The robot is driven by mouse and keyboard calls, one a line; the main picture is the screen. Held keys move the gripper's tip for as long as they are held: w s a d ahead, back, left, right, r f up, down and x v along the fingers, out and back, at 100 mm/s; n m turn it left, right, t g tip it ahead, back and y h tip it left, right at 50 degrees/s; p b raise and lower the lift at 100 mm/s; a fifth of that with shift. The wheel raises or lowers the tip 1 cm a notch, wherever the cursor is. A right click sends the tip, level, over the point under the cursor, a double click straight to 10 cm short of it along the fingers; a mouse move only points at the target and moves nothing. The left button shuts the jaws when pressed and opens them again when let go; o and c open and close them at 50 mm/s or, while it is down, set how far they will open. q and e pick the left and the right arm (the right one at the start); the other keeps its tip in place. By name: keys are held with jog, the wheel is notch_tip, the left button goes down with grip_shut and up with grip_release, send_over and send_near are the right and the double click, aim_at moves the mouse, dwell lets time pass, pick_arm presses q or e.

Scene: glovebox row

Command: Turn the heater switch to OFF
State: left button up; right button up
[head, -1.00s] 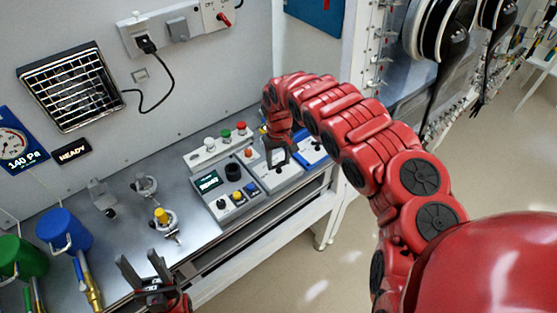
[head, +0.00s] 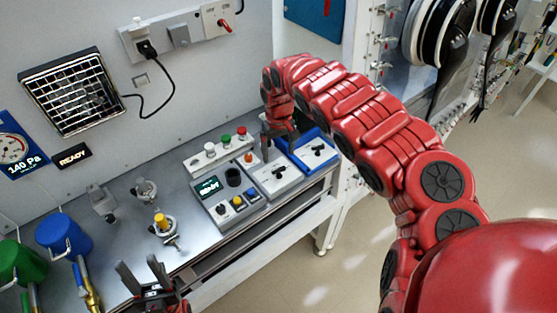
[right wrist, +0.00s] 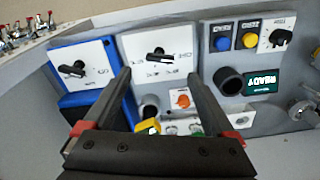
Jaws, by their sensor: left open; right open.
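Two rotary switches sit side by side on the bench: a white panel with a black knob (head: 279,171) and a blue-framed panel with a black knob (head: 317,151). In the right wrist view, they show as the white panel's knob (right wrist: 160,57) and the blue panel's knob (right wrist: 72,69). I cannot read which is the heater's. My right gripper (head: 277,141) is open and empty, above and behind the white panel, apart from its knob. In the right wrist view its fingers (right wrist: 158,80) straddle the white panel. My left gripper (head: 142,271) is open and empty at the front edge.
A grey console (head: 226,196) with buttons stands left of the white panel, and a button strip (head: 221,149) lies behind it. A heater grille (head: 74,91) and a red-handled switch (head: 224,25) are on the wall. A clamp with a yellow knob (head: 162,222) stands further left.

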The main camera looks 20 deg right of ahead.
notch_tip(320, 180, up, 11)
jog(key=b, duration=0.3)
jog(key=shift+f, duration=0.1)
dwell(0.7)
